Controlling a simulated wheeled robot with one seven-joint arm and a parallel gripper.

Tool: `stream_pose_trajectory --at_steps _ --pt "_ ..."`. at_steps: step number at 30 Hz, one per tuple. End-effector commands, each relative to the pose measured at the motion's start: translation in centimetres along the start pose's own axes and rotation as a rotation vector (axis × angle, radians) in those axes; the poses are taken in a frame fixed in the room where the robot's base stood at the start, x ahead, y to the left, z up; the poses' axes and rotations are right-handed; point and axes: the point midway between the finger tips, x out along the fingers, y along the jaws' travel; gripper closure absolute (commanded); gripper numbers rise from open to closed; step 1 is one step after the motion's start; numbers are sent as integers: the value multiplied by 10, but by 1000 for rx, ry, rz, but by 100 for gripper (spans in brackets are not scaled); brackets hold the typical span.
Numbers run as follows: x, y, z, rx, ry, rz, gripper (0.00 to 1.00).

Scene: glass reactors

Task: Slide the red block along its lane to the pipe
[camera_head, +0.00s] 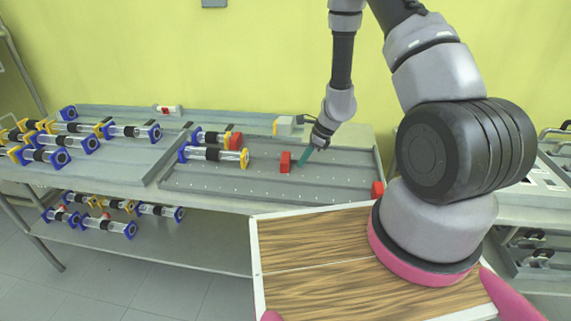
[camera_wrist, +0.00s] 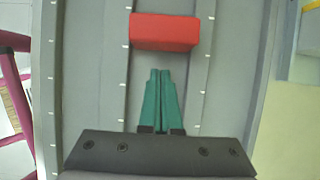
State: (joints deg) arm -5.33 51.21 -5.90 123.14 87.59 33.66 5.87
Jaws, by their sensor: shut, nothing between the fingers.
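The red block (camera_head: 285,162) sits on the grey lane tray (camera_head: 225,182) in the middle of the bench. It also shows at the top of the wrist view (camera_wrist: 165,32), between dotted lane lines. A glass pipe (camera_head: 213,154) with a blue left end and a yellow right end lies to the left of the block, with a gap between them. My gripper (camera_head: 297,165) has teal fingers and is just right of the block. In the wrist view the shut, empty fingers (camera_wrist: 160,72) point at the block's near long side, and a small gap shows between them.
Another red block (camera_head: 236,140) is at the right end of a pipe (camera_head: 207,136) behind. A third red block (camera_head: 377,189) is at the tray's right front. Several pipes lie on the left bench and lower shelf. Raised rails edge the tray.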

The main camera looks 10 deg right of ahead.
Motion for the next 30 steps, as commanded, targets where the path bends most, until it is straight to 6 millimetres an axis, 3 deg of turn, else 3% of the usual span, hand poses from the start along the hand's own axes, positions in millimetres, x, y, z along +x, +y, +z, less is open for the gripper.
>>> stream_pose_trajectory --at_steps 20,30 --pt "12 0 -6 0 0 0 100" --pt "9 0 -4 0 0 0 100"
